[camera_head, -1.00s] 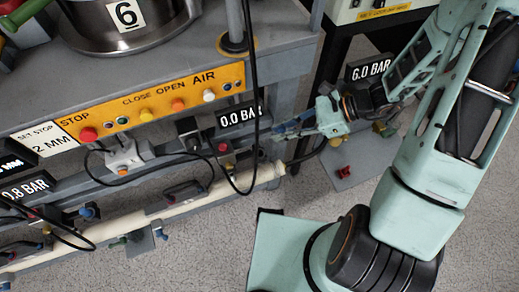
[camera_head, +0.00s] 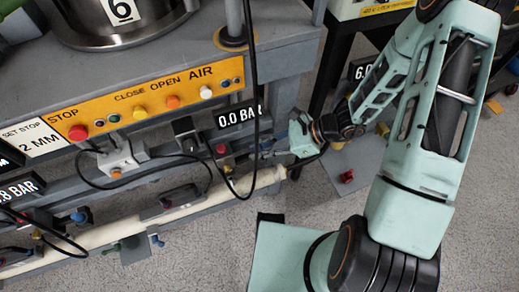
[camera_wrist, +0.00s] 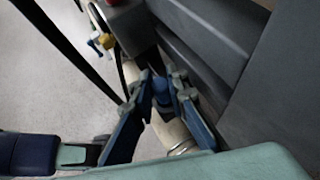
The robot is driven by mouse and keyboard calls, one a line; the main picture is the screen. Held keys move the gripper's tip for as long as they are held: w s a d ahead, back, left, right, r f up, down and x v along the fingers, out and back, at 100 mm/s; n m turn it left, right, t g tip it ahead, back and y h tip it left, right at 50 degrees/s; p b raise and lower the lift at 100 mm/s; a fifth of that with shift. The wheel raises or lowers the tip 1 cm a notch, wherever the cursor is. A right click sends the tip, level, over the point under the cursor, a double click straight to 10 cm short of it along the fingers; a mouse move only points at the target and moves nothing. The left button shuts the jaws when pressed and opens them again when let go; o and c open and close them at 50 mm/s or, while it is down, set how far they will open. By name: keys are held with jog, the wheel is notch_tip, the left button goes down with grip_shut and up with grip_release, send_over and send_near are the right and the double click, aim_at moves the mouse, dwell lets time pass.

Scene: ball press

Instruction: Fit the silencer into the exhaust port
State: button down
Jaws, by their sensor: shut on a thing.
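My gripper (camera_head: 272,150) is at the right end of the press frame, just below and right of the 0.0 BAR display (camera_head: 238,116). In the wrist view its two blue fingers (camera_wrist: 162,100) are shut on a small blue piece, apparently the silencer (camera_wrist: 160,86). In the head view the piece is too small to make out. Beyond the fingertips in the wrist view is a dark block (camera_wrist: 131,28) with a red part on top. The exhaust port cannot be made out, and I cannot tell whether the silencer touches anything.
A beige pipe (camera_head: 200,207) runs along the frame below my gripper. A black cable (camera_head: 254,90) hangs close to its left. A yellow button panel (camera_head: 150,98) is on the press front. A grey plate with a red part (camera_head: 347,176) lies on the floor to the right.

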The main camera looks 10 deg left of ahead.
jog(key=shift+f, duration=0.25)
jog(key=c, duration=2.2)
grip_release()
jog(key=shift+r, duration=0.1)
jog(key=shift+r, duration=0.1)
jog(key=shift+d+r, duration=0.15)
jog(key=shift+r, duration=0.1)
jog(key=p+v, duration=0.2)
jog(key=v, duration=0.9)
jog(key=shift+d+r+p, duration=0.15)
jog(key=shift+d+p, duration=0.15)
